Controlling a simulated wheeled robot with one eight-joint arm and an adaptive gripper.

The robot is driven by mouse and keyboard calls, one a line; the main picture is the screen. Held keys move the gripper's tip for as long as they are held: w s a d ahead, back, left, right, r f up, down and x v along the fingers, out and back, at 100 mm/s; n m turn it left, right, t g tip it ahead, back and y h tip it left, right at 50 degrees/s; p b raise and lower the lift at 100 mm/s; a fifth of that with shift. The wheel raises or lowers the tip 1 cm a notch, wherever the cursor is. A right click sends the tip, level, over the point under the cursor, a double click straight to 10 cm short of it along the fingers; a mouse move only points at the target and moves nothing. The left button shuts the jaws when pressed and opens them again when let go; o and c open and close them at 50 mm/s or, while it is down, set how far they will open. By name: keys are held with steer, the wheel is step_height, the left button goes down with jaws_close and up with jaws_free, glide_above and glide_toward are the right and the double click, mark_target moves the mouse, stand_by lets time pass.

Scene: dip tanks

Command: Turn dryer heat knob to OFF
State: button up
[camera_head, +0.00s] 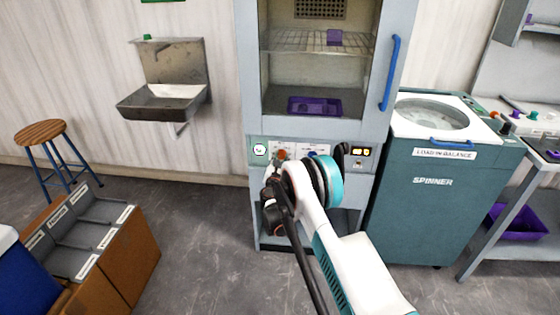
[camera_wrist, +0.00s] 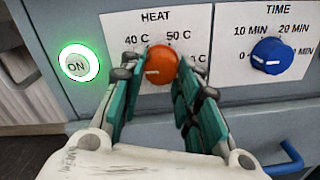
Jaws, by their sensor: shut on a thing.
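The orange heat knob (camera_wrist: 161,64) is on the dryer's front panel under the word HEAT. My gripper (camera_wrist: 160,75) is shut on it, with one teal finger on each side. A short white mark on the knob face points to the left. The 40 C and 50 C labels show above the knob. A label to its right is partly covered by a finger, and I see no OFF label. In the head view the dryer (camera_head: 246,70) stands in the middle, with the knob (camera_head: 282,154) just past my gripper (camera_head: 275,168).
A green-lit ON button (camera_wrist: 78,65) is left of the knob, and a blue time knob (camera_wrist: 270,55) is to its right. A blue handle (camera_wrist: 284,158) is below. The spinner (camera_head: 430,190) stands close on the dryer's right.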

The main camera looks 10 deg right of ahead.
steer(key=shift+a+f+n, duration=0.1)
steer(key=shift+n, duration=0.3)
steer(key=o, duration=1.1)
steer(key=shift+s, duration=0.1)
steer(key=v, duration=1.2)
